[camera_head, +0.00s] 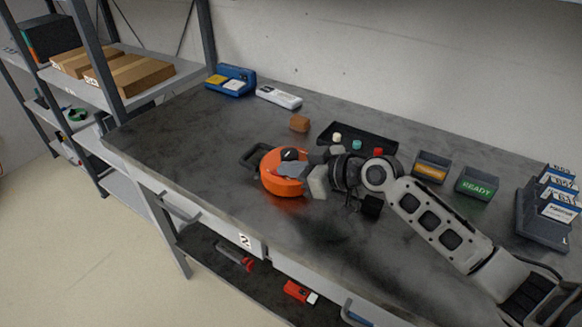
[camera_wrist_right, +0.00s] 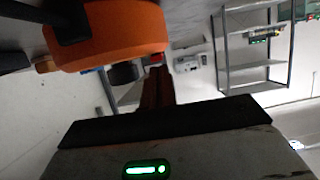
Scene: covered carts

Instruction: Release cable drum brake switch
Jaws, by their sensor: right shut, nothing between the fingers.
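The orange cable drum (camera_head: 287,184) lies on the dark workbench, with a black handle (camera_head: 258,157) on its left and a black part (camera_head: 291,154) on top. My right gripper (camera_head: 311,177) is at the drum's right side, its fingers shut with nothing between them. It covers part of the drum's top and right side, so the brake switch cannot be made out clearly. In the right wrist view the drum (camera_wrist_right: 110,35) fills the upper left, close to the gripper. I cannot tell whether the gripper touches it. My left gripper is not in view.
A black tray (camera_head: 375,137) with small coloured pieces lies behind my right arm. A brown block (camera_head: 299,123) lies beyond the drum. A bin marked READY (camera_head: 477,186) and a card rack (camera_head: 541,222) stand to the right.

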